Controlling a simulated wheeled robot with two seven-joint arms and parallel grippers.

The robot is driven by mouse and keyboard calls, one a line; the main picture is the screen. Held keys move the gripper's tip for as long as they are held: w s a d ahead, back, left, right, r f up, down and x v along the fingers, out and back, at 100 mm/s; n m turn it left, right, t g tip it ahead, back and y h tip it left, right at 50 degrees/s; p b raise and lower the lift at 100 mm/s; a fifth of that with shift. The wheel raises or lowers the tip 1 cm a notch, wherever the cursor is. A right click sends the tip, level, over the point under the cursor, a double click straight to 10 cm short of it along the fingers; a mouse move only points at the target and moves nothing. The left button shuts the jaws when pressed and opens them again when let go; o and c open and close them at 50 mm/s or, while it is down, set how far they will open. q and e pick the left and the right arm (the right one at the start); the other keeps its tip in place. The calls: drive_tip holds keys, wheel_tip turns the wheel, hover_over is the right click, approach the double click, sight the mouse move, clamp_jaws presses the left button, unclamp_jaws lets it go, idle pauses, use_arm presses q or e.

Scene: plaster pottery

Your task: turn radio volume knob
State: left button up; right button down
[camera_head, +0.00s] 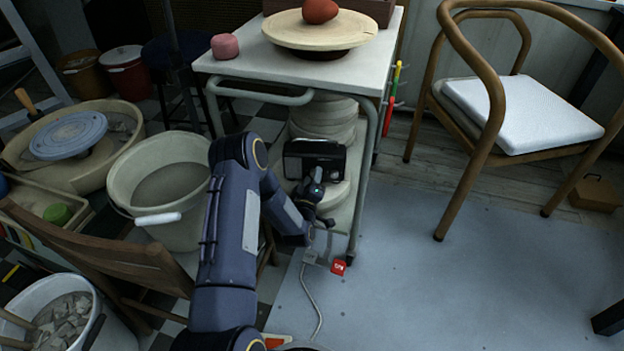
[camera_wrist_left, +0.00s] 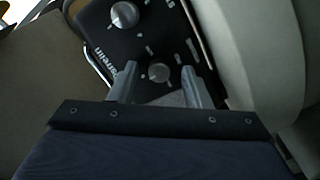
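The black radio (camera_head: 313,152) stands on the lower shelf of the white cart. Its front panel (camera_wrist_left: 150,45) fills the upper middle of the left wrist view. Two round silver knobs show there: a larger one (camera_wrist_left: 124,15) at the top and a smaller one (camera_wrist_left: 159,72) lower down. I cannot tell which is for volume. My left gripper (camera_head: 316,180) is in front of the radio. In the left wrist view its two fingers are spread on either side of the smaller knob, with gaps between, so it looks open and empty. My right gripper is not in view.
The cart (camera_head: 345,75) has pale round slabs (camera_head: 325,115) stacked behind the radio; its leg stands just right of my left gripper. A wooden chair (camera_head: 150,255) and a bucket (camera_head: 165,185) stand left. Open floor (camera_head: 450,280) lies to the right.

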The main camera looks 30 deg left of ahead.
use_arm(q)
drive_tip(key=p+v, duration=0.2)
drive_tip(key=v, duration=0.5)
drive_tip(key=shift+s+d+p, duration=0.15)
drive_tip(key=shift+s+p, duration=0.2)
